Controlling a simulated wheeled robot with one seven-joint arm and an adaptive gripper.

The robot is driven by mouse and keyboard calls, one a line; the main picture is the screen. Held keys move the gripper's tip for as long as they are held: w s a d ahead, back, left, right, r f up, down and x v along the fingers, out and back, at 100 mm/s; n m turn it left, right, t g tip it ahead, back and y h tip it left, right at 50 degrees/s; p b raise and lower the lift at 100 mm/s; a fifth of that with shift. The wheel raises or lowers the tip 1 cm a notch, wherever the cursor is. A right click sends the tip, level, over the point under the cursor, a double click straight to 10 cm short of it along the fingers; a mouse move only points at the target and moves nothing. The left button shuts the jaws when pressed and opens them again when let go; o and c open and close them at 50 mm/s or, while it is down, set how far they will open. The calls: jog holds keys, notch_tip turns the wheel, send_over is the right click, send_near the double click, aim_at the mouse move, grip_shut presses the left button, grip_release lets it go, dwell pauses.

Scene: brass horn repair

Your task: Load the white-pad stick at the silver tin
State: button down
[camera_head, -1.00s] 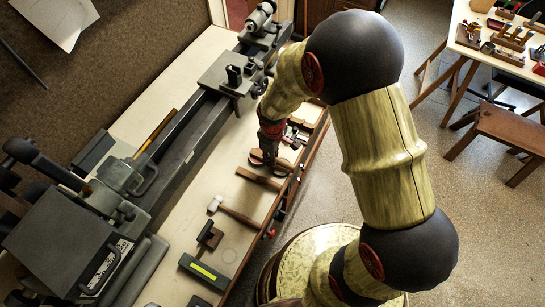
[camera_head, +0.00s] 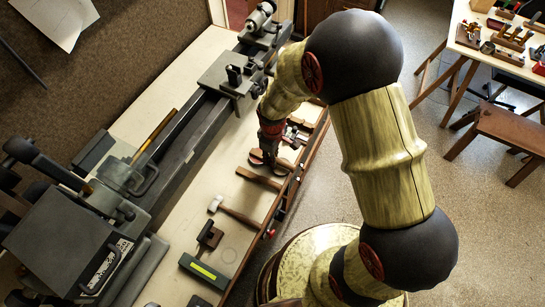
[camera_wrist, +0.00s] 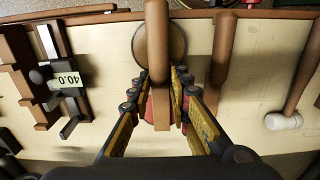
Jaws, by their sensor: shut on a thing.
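My gripper (camera_wrist: 162,88) is shut on a wooden stick (camera_wrist: 157,35) in the wrist view, with a finger on each side of it. The stick runs toward the bench's front edge, over a round brown disc (camera_wrist: 177,45). Reddish patches show between the fingers, and I cannot tell what they belong to. No white pad shows on the held stick. In the head view my gripper (camera_head: 269,158) is low over the bench, and the held stick is mostly hidden. I cannot make out a silver tin for certain; a small round silvery thing (camera_head: 487,47) is on the far table.
Beside the held stick lies another wooden bar (camera_wrist: 222,55), then a white-headed mallet (camera_wrist: 284,121). A wooden block with a gauge marked 40.0 (camera_wrist: 66,79) is on the other side. A grey lathe (camera_head: 190,125) lines the bench's back. A stool (camera_head: 505,128) stands near the far table.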

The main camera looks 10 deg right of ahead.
jog(key=shift+r+p, duration=2.5)
jog(key=shift+r, duration=1)
jog(key=shift+f, duration=0.1)
